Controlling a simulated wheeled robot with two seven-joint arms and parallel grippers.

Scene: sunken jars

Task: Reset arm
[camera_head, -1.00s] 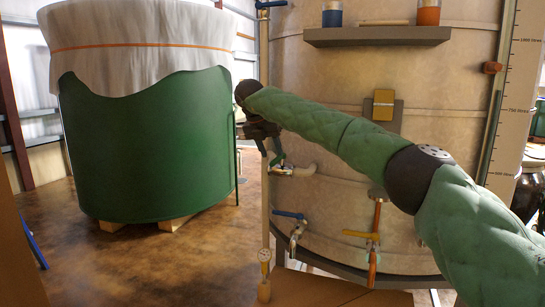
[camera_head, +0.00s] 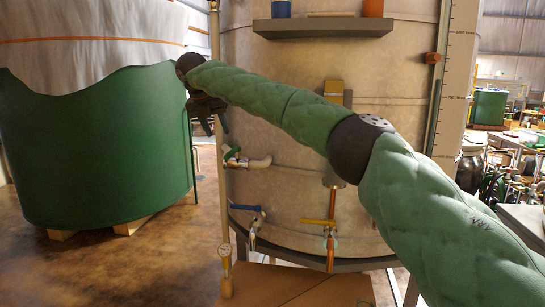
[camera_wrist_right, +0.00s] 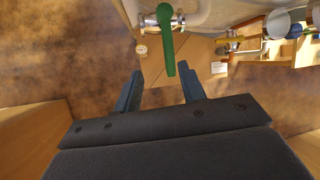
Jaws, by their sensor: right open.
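My right arm crosses the head view from the lower right, and its gripper (camera_head: 211,118) points down at the left edge of the beige tank (camera_head: 285,190). In the right wrist view the two fingers of my right gripper (camera_wrist_right: 158,92) stand apart with nothing between them. A green valve handle (camera_wrist_right: 167,45) lies beyond the fingertips, near the gap between them. In the head view the same valve (camera_head: 245,162) shows just below the gripper, apart from it. My left gripper is not in view.
A blue-handled valve (camera_head: 250,213) and a yellow-handled valve (camera_head: 331,235) sit lower on the tank. A shelf (camera_head: 323,27) with jars juts from it above. A large green vat (camera_head: 95,150) stands at the left. Brown floor (camera_head: 120,265) lies open in front.

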